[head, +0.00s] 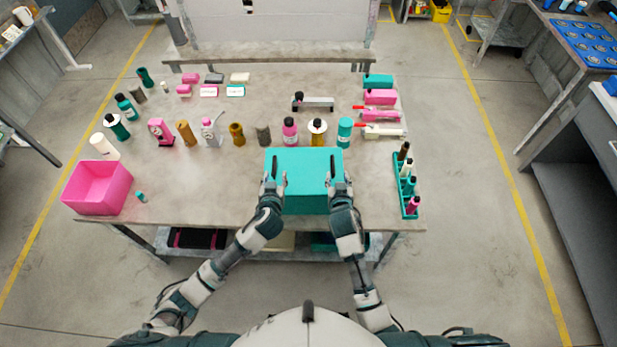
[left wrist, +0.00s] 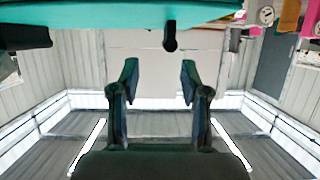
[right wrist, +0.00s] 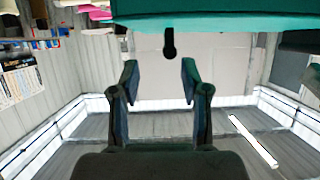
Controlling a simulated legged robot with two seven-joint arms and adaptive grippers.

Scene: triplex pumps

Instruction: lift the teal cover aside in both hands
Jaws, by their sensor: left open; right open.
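The teal cover (head: 304,163), a box shape with a flat top, sits at the front middle of the table. My left gripper (head: 273,179) is at its left front and my right gripper (head: 341,178) at its right front. Both are open and empty. In the left wrist view the teal cover (left wrist: 120,12) crosses the top, with a dark knob (left wrist: 170,38) just beyond the open left fingers (left wrist: 159,72). The right wrist view shows the teal cover (right wrist: 220,22), a similar dark knob (right wrist: 169,44) and the open right fingers (right wrist: 159,72). What is under the cover is hidden.
A pink bin (head: 97,188) stands at the table's left front. A teal rack (head: 405,186) with several bottles stands right of the cover. Several bottles and parts, including a teal cylinder (head: 345,133), line up behind it. The tabletop (head: 205,185) between bin and cover is mostly clear.

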